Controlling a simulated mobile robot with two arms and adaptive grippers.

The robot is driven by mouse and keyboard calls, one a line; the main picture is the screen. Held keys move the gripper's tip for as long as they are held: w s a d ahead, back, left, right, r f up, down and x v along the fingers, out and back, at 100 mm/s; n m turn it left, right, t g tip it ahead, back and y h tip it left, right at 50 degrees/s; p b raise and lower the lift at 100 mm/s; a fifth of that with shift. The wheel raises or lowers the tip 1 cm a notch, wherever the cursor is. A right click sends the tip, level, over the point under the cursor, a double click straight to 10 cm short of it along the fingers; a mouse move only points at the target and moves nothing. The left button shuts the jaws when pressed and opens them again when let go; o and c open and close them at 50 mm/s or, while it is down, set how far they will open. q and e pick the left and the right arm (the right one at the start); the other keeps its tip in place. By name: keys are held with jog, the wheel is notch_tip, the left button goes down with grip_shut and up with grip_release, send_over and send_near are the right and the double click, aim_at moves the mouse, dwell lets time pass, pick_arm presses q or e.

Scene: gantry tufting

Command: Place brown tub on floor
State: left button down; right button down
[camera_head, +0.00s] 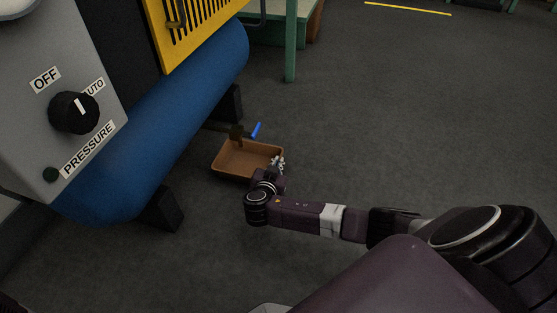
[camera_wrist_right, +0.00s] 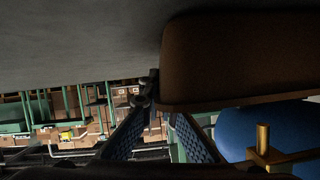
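The brown tub (camera_head: 247,158) is an open, shallow rectangular box near the centre of the head view, beside the blue tank. My right gripper (camera_head: 277,162) is at the tub's right end. In the right wrist view, the tub (camera_wrist_right: 240,60) fills the upper right. The two fingers of my right gripper (camera_wrist_right: 160,112) close in on the tub's rim, one on each side of its wall. I cannot tell whether the tub's underside touches the floor (camera_head: 380,130). My left gripper is not in view.
A blue tank (camera_head: 160,130) on dark feet stands left of the tub. A valve with a blue lever (camera_head: 256,130) is at the tub's back edge. A grey control box (camera_head: 50,110) is at the left. A green table leg (camera_head: 291,45) stands behind. Floor to the right is clear.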

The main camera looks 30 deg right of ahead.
jog(key=c, duration=2.2)
grip_release()
jog(key=shift+s, duration=0.1)
jog(key=shift+o, duration=0.2)
jog(key=p+v, duration=0.8)
jog(key=v, duration=0.3)
jog(key=shift+r, duration=0.2)
jog(key=shift+s+a+r, duration=0.1)
jog(key=shift+s+a, duration=0.15)
jog(key=shift+a, duration=0.1)
